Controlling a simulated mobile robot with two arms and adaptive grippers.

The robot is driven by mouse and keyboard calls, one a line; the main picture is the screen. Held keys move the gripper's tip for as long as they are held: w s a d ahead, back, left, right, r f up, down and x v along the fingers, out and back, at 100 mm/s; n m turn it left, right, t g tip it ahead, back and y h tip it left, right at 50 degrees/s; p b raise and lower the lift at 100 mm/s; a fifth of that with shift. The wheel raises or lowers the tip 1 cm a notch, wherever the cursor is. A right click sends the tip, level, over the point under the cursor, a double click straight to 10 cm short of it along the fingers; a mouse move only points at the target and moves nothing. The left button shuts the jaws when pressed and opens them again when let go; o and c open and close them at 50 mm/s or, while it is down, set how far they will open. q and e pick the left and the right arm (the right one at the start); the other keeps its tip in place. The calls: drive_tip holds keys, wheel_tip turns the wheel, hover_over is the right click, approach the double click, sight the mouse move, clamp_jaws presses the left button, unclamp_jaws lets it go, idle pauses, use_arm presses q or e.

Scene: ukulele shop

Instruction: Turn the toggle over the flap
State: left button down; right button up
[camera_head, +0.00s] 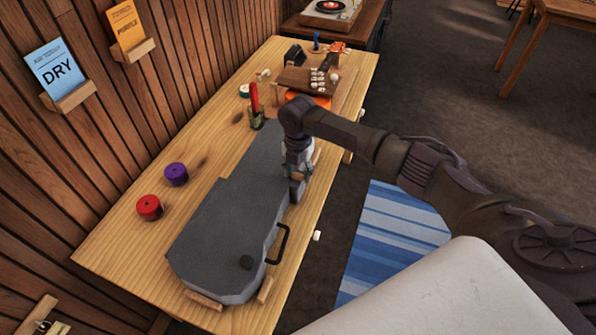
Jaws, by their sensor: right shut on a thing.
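A grey case (222,215) lies closed on the wooden bench, its wide end toward me. A dark handle (284,244) sticks out from its right side. My right gripper (296,198) points down at the case's right edge, beyond the handle. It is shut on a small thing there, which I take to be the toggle. The fingers hide the toggle and the flap, so I cannot tell how the toggle is turned. My left gripper is not in view.
On the bench (120,245) stand a purple roll (176,174), a red roll (149,207) and a red-handled tool in a holder (256,108). An instrument part (316,78) lies farther back. The slatted wall is at left; the bench's left side has free room.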

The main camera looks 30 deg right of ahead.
sight(298, 174)
drive_tip(key=o, duration=1.2)
drive_tip(key=shift+c, duration=0.2)
drive_tip(key=shift+r, duration=0.1)
wheel_tip(298, 174, up, 12)
